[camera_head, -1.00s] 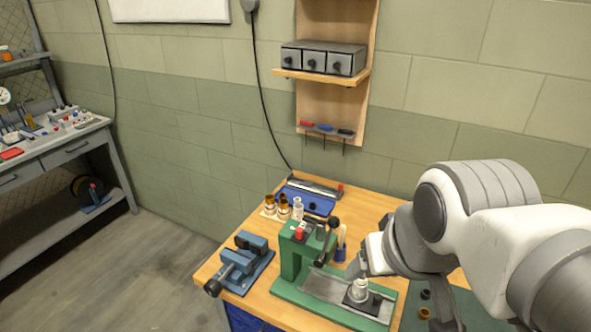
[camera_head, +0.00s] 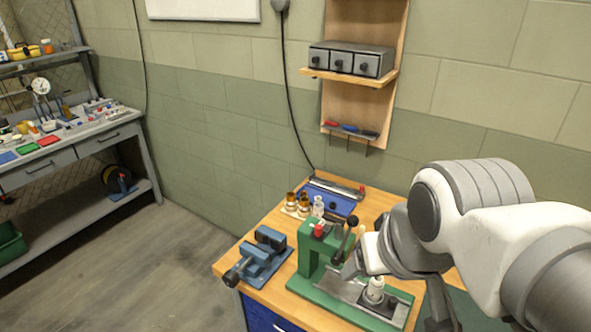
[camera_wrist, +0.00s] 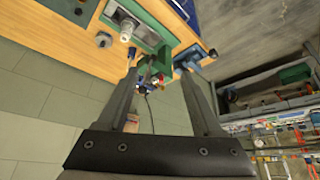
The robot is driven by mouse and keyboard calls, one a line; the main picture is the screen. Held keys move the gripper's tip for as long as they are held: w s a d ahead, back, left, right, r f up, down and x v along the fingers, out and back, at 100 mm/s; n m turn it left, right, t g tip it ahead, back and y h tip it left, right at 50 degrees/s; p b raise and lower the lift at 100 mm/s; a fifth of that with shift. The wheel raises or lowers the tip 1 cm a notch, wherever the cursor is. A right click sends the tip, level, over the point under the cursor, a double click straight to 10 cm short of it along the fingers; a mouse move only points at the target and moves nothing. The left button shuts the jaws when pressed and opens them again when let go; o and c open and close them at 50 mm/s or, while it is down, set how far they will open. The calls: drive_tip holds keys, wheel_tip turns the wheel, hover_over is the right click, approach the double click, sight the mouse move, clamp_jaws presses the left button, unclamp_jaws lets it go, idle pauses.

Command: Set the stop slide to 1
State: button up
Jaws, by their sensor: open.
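A green bench press (camera_head: 318,252) stands on a green base on the wooden bench, with a red piece on top and a black-knobbed lever. A grey track (camera_head: 338,284) runs along its base. A dark block (camera_head: 388,304) sits at the track's right end with a pale round-topped part (camera_head: 375,289) on it. I cannot read any scale marks, and cannot tell which part is the stop slide. My gripper (camera_wrist: 158,76) is open and empty in the wrist view; the press (camera_wrist: 152,42) shows beyond its fingers, apart from them. My arm partly covers the bench's right side.
A blue vise (camera_head: 260,254) stands left of the press. Small bottles (camera_head: 303,205) and a blue tray (camera_head: 335,198) lie behind it. A wooden wall rack (camera_head: 362,105) holds grey drawers. A grey workbench (camera_head: 90,140) stands far left, with open floor between.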

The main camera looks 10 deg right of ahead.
drive_tip(key=shift+w, duration=0.1)
drive_tip(key=shift+c, duration=0.7)
drive_tip(key=n+g+h+b, duration=0.2)
drive_tip(key=n+b, duration=0.2)
drive_tip(key=n, duration=2.7)
hover_over(319, 227)
drive_tip(key=s+a, duration=0.3)
drive_tip(key=s, duration=0.3)
drive_tip(key=f, duration=0.1)
drive_tip(key=b+x, duration=0.1)
drive_tip(key=x, duration=1.6)
drive_tip(key=shift+w+a+r+b, duration=0.1)
drive_tip(key=shift+w+b, duration=0.1)
drive_tip(key=shift+b, duration=0.2)
clamp_jaws()
drive_tip(key=shift+t, duration=0.3)
